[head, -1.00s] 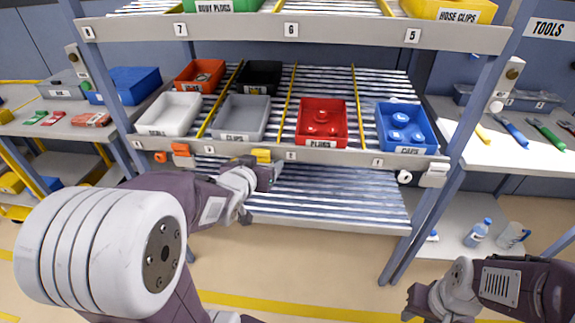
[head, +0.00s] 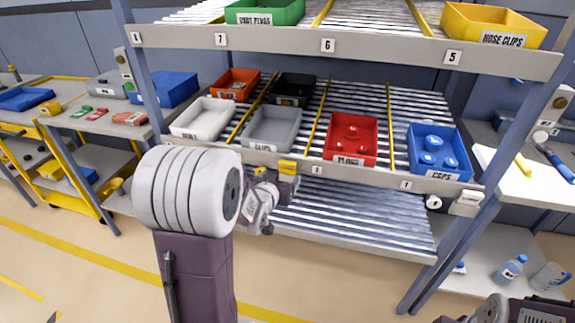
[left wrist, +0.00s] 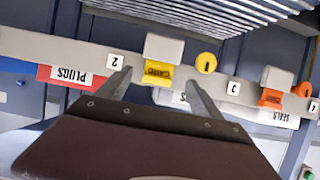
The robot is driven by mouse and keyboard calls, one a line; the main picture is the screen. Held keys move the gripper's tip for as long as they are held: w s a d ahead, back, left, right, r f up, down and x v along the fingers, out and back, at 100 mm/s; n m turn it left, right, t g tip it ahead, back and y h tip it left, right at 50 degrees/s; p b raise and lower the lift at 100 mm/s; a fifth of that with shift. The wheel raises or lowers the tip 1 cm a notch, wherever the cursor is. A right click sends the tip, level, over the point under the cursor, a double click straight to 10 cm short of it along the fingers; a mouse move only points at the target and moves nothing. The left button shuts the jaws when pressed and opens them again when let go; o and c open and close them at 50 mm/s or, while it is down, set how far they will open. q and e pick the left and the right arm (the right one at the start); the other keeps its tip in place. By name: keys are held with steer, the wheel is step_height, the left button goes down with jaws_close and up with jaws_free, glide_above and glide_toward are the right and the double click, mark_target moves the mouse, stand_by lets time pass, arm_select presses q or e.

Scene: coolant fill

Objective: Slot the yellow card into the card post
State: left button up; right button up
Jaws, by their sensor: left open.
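The yellow card (head: 287,167) stands at the shelf's front rail, below the grey bin. In the left wrist view, which is upside down, the yellow card (left wrist: 158,70) shows dark print and meets a pale grey block, seemingly the card post (left wrist: 164,47), on the rail near the 2 label. How deep it sits in the post I cannot tell. My left gripper (head: 284,186) is at the rail; in the wrist view its two fingers (left wrist: 163,88) are apart, one on each side of the card. My right gripper (head: 446,320) is cut off at the bottom edge.
An orange card (left wrist: 271,98) with a similar grey block is farther along the rail. A yellow round piece (left wrist: 208,62) is beside the yellow card. A grey bin (head: 272,128) and red plugs bin (head: 351,139) sit above the rail. The lower roller shelf (head: 365,210) is empty.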

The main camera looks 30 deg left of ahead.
mark_target(287, 168)
arm_select(q)
steer(key=x, duration=0.3)
steer(key=r+x, duration=0.1)
steer(key=x, duration=0.1)
steer(key=shift+w+a+f, duration=0.1)
steer(key=shift+w, duration=0.25)
steer(key=shift+s, duration=0.1)
steer(key=c, duration=1.4)
